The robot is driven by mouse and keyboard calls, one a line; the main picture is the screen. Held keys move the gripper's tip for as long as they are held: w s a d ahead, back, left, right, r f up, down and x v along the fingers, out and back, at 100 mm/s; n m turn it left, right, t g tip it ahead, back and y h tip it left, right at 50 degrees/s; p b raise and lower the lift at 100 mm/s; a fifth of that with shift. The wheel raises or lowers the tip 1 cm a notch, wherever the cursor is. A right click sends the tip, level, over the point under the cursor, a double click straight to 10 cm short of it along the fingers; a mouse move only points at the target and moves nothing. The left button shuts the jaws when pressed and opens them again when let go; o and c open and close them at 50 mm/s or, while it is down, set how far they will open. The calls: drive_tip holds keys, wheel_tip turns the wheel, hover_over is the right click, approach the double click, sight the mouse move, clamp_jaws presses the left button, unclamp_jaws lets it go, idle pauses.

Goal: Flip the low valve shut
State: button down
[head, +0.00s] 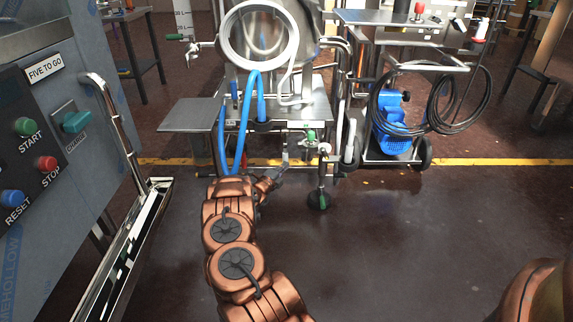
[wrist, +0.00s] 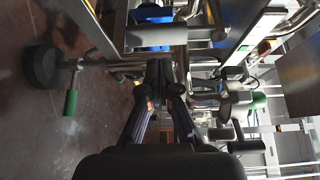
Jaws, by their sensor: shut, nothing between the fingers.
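My gripper (head: 277,177) is in front of the steel filler's lower frame, left of a thin upright pipe. In the wrist view my gripper (wrist: 160,72) has its fingertips together, empty, close to steel tubing; I cannot tell if they touch it. A green valve handle (head: 311,135) shows low on the filler, right of and above my gripper. A small green piece (head: 322,200) shows by a dark round foot (head: 317,204) near the floor. The wrist view shows a green handle (wrist: 70,103) beside a dark disc (wrist: 40,67). I cannot tell which is the low valve.
A grey control cabinet (head: 50,220) with a steel rail stands at left. A steel shelf (head: 190,115) and blue hoses (head: 249,110) are beside the filler. A cart with a blue unit (head: 392,130) and coiled black hose is at right. The front right floor is clear.

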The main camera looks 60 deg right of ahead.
drive_tip(key=a, duration=0.6)
drive_tip(key=shift+s+b, duration=0.2)
drive_tip(key=shift+b, duration=0.2)
drive_tip(key=shift+a+f, duration=0.1)
